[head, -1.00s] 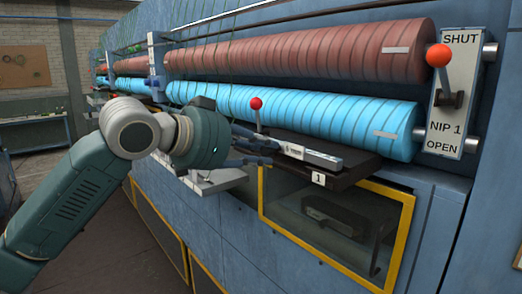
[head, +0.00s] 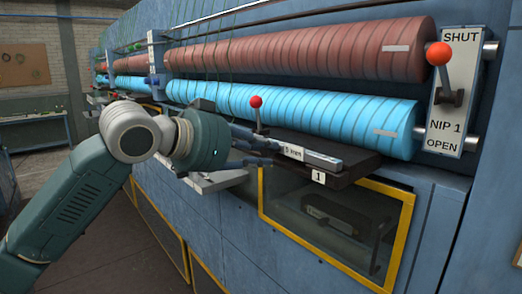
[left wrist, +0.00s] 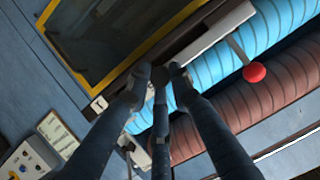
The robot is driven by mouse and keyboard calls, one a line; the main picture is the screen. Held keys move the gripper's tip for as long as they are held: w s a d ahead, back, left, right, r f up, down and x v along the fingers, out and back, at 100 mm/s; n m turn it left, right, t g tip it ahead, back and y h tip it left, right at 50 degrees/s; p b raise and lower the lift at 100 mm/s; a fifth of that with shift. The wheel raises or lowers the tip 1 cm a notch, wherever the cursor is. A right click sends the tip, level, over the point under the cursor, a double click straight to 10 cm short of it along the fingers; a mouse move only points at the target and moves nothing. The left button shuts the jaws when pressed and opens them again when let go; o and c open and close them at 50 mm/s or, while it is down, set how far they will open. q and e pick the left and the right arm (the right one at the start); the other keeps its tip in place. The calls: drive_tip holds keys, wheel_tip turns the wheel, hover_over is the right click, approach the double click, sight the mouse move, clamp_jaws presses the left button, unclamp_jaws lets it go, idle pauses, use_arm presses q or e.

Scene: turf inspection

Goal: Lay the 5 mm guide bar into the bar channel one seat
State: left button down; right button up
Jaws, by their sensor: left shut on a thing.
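The guide bar (head: 318,157) is a slim grey bar with a white "5 mm" label. It lies over the dark ledge marked 1 (head: 345,171), below the blue roller; whether it touches the ledge or sits in a channel I cannot tell. My left gripper (head: 272,152) is shut on the bar's near-left end, its dark fingers around it. In the left wrist view the bar (left wrist: 212,35) runs up and right from the fingertips (left wrist: 158,77). The channel seat is hidden beneath the bar. My right gripper is out of view.
A red-knobbed lever (head: 256,103) stands close behind the gripper. The blue roller (head: 300,112) and red roller (head: 310,50) run above the ledge. A NIP 1 lever (head: 439,55) is at the right. A yellow-framed window (head: 335,222) lies below.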

use_arm(q)
drive_tip(key=shift+f+b, duration=0.35)
drive_tip(key=shift+f, duration=0.35)
drive_tip(key=c, duration=1.5)
unclamp_jaws()
drive_tip(key=shift+o, duration=0.2)
drive_tip(key=v, duration=1.2)
